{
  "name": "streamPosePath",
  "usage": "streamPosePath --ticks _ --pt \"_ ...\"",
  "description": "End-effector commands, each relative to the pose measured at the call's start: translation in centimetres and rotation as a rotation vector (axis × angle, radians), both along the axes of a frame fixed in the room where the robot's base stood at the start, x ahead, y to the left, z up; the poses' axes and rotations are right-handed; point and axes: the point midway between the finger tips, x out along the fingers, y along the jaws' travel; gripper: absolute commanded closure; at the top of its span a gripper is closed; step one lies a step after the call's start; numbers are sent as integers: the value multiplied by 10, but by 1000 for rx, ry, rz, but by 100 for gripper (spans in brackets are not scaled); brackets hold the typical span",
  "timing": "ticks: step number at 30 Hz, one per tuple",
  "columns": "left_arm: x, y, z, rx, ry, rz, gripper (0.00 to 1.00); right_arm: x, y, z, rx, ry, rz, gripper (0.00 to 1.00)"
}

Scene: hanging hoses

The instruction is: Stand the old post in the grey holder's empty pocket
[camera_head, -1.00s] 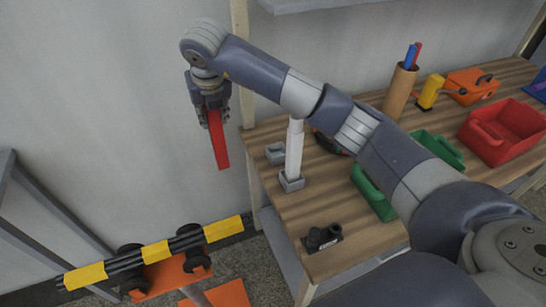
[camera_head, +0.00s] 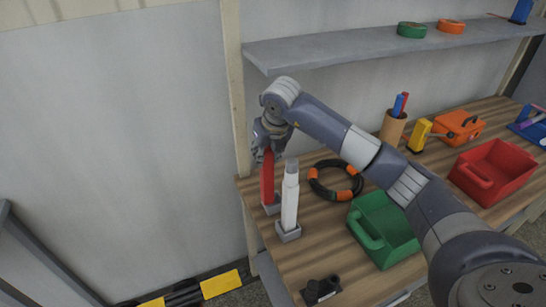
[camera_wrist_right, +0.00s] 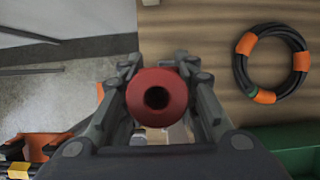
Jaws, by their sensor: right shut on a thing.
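The red post (camera_head: 267,180) hangs upright from my right gripper (camera_head: 266,150), which is shut on its upper part. Its lower end is at the back grey pocket (camera_head: 273,207); I cannot tell whether it is seated on the bottom. A white post (camera_head: 290,200) stands upright in the front grey pocket (camera_head: 288,233), just right of and nearer than the red one. In the right wrist view, the red post's round, hollow end (camera_wrist_right: 157,94) shows between the fingers. My left gripper is not in view.
A black hose ring with orange bands (camera_head: 336,180) lies right of the posts. A green bin (camera_head: 384,230) and a red bin (camera_head: 496,172) stand farther right. A small black fitting (camera_head: 320,290) is at the near edge. A grey shelf (camera_head: 350,50) runs above the bench.

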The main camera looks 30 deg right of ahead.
Motion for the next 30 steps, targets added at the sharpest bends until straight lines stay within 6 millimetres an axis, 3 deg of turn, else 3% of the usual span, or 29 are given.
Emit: streamPosePath --ticks 6,12,24,25,27,30 --pt "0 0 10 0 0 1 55 -2 -24 2 -2 0 -4 100" --pt "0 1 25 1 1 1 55 -2 -20 -29 1 2 0 100" --pt "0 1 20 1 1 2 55 -1 -20 -39 0 -1 0 100" --pt "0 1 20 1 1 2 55 -1 -20 -39 0 0 0 70" --pt "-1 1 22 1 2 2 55 -2 -20 -38 0 0 0 54" --pt "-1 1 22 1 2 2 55 -2 -20 -38 0 0 0 52"
